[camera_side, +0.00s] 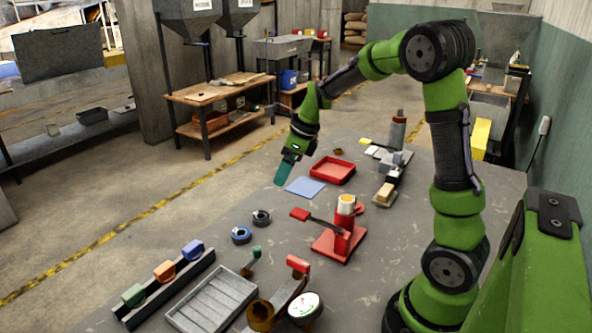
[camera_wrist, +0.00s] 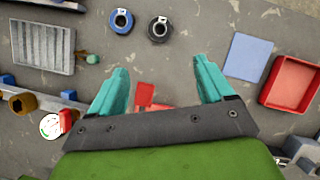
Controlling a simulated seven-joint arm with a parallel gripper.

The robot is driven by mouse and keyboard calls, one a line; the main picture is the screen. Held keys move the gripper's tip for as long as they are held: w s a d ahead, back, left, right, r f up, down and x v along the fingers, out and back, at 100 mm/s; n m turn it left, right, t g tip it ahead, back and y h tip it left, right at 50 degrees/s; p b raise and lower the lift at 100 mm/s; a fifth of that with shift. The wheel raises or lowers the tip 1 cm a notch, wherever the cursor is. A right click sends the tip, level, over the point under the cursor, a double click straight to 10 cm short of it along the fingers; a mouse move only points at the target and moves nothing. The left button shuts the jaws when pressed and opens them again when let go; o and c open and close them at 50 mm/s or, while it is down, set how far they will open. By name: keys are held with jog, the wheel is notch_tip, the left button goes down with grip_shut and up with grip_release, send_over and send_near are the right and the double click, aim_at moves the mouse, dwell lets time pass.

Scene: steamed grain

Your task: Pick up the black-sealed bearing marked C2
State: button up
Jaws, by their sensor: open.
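The black-sealed bearing (camera_side: 261,218) lies flat on the grey table, close to a blue-sealed bearing (camera_side: 241,235). In the wrist view the black bearing (camera_wrist: 159,29) is at top centre, just right of the blue one (camera_wrist: 121,21), and apart from it. A small pale mark shows on its top edge, too small to read. My gripper (camera_side: 283,172) is above the table, beyond the bearings and near the blue square. In the wrist view its teal fingers (camera_wrist: 162,70) are spread, with nothing between the tips; the black bearing lies ahead of them.
A blue square (camera_side: 305,187) and a red tray (camera_side: 333,170) lie behind the bearings. A red press-like stand (camera_side: 340,238) is to their right. A ribbed grey tray (camera_side: 212,298) and a rack with coloured blocks (camera_side: 163,282) are in front. Bare table surrounds the bearings.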

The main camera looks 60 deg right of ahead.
send_near(263, 212)
jog(key=a+f, duration=0.2)
jog(key=f, duration=0.1)
jog(key=shift+w+m, duration=0.1)
jog(key=shift+m, duration=0.2)
jog(key=shift+w+x, duration=0.15)
jog(key=shift+x, duration=1.2)
jog(key=shift+w+x, duration=0.1)
jog(key=shift+x, duration=1.25)
jog(key=shift+r, duration=0.1)
jog(key=shift+c, duration=0.2)
jog(key=c, duration=1.2)
